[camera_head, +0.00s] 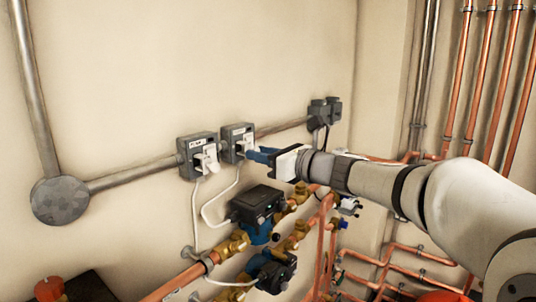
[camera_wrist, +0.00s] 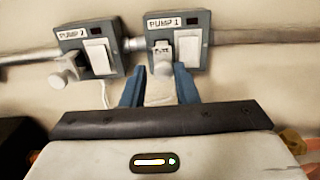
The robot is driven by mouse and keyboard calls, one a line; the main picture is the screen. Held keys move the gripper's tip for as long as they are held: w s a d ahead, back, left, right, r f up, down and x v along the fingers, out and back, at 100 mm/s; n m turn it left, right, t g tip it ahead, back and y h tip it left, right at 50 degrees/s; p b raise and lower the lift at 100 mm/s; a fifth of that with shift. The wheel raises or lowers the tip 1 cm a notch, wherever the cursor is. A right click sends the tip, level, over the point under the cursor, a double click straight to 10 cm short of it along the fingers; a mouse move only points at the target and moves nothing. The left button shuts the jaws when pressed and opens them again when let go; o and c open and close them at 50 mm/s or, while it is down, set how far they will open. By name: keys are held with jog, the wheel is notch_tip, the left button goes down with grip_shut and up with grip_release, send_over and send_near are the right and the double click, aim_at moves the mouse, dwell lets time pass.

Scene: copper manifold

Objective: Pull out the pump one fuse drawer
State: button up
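The pump one fuse unit (camera_head: 238,140) is a grey wall box. In the wrist view its label reads PUMP 1 (camera_wrist: 163,22). Its white fuse drawer (camera_wrist: 161,47) is at the box's lower left, with a white switch (camera_wrist: 188,53) to its right. My gripper (camera_wrist: 159,76) has blue fingers pointing at this box. The fingertips are apart, one on each side of a pale part below the drawer, with no clear grip on it. In the head view my gripper (camera_head: 254,153) is close to the box, and its fingers partly hide the front.
A similar grey box (camera_wrist: 90,52), labelled PUMP 2, is close on the left with its own white knob (camera_wrist: 62,72). White cables hang below both boxes. A dark pump head (camera_head: 258,204), brass valves and copper pipes lie below. Bare wall is above.

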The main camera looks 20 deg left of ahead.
jog(key=shift+o, duration=1.3)
jog(key=shift+r, duration=0.1)
jog(key=b+v, duration=0.1)
jog(key=v, duration=0.6)
jog(key=shift+d+b, duration=0.4)
